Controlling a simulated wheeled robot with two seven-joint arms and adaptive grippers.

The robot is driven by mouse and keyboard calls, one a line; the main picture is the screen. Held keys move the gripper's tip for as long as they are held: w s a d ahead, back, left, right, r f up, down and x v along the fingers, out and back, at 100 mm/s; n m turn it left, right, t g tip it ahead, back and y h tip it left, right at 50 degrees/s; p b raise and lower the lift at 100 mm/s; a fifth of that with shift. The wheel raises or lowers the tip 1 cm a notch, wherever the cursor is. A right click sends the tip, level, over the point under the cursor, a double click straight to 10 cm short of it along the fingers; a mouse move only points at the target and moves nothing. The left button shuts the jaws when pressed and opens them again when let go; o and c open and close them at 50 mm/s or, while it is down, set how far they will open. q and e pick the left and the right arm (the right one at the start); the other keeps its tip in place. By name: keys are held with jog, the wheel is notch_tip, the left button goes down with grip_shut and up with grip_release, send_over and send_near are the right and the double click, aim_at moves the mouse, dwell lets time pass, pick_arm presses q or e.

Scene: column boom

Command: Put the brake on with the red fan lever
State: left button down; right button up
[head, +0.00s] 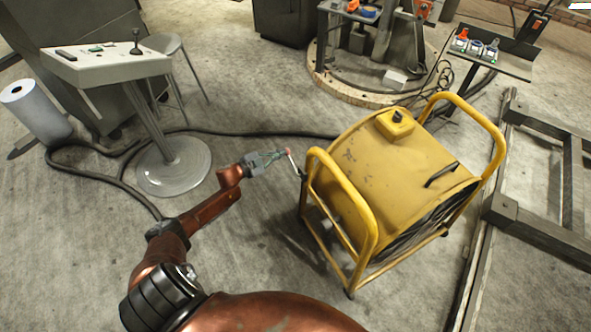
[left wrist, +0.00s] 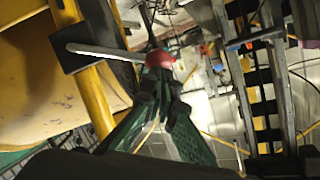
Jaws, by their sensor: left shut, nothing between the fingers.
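The yellow fan (head: 395,165) stands on the floor right of centre in a yellow tube frame. Its lever (head: 294,164) is a thin pale metal rod at the left side of the frame. In the left wrist view the rod (left wrist: 105,52) runs from a dark plate on a yellow tube to a red knob (left wrist: 160,58). My left gripper (head: 281,155) is at the knob end of the lever. In the left wrist view its fingers (left wrist: 160,84) come together right at the knob, shut and empty. Whether they touch it is unclear. My right gripper is not in view.
A grey console (head: 105,65) on a round-based post stands at left, with a chair (head: 172,50) behind. A black cable (head: 95,180) crosses the floor. A small table (head: 515,65) and metal frame (head: 545,228) are at right. Floor left of the fan is mostly open.

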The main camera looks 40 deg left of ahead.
pick_arm(q)
jog(key=shift+r, duration=0.1)
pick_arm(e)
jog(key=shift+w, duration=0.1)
pick_arm(q)
jog(key=d+r+p+v, duration=0.1)
jog(key=p+v, duration=0.5)
jog(key=v, duration=0.6)
jog(key=shift+s+r, duration=0.15)
jog(key=shift+r, duration=0.6)
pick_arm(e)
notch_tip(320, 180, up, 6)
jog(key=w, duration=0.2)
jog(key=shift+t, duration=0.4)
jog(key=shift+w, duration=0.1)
